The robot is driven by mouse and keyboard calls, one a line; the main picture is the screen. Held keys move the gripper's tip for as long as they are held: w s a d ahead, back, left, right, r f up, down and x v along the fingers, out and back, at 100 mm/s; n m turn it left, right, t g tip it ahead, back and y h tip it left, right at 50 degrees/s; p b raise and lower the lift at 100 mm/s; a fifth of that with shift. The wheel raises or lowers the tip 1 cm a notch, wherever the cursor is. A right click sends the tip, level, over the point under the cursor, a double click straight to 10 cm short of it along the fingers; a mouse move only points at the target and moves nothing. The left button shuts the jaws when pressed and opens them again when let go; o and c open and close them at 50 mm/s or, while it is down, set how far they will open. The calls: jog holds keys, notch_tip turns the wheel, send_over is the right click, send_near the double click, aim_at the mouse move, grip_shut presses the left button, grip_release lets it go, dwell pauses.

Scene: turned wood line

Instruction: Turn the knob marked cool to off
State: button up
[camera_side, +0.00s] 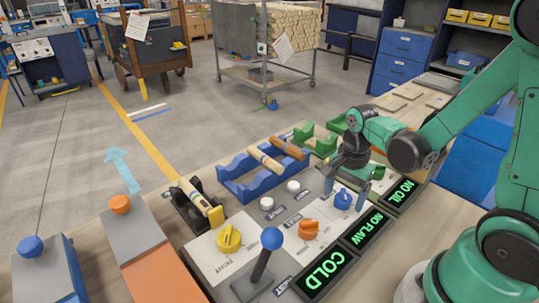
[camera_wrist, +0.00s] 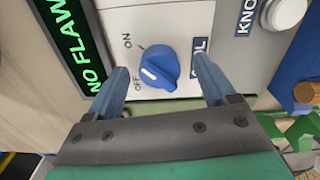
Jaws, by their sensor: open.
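The blue knob marked cool (camera_wrist: 163,66) sits on a white panel in the wrist view, with ON and OFF printed on its left. The COOL label is partly hidden behind the right finger. My gripper (camera_wrist: 160,68) is open, with one finger on each side of the knob and gaps to it. In the side view the blue knob (camera_side: 343,200) shows just below my gripper (camera_side: 347,184).
A green-lit NO FLAW display (camera_side: 367,229) lies beside the knob. An orange knob (camera_side: 308,229), a yellow knob (camera_side: 228,237) and a blue-topped lever (camera_side: 271,239) stand nearby. White buttons (camera_side: 267,203) and a blue rack with turned wood pieces (camera_side: 236,174) lie behind.

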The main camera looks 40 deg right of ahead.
jog(key=shift+f, duration=0.2)
grip_shut()
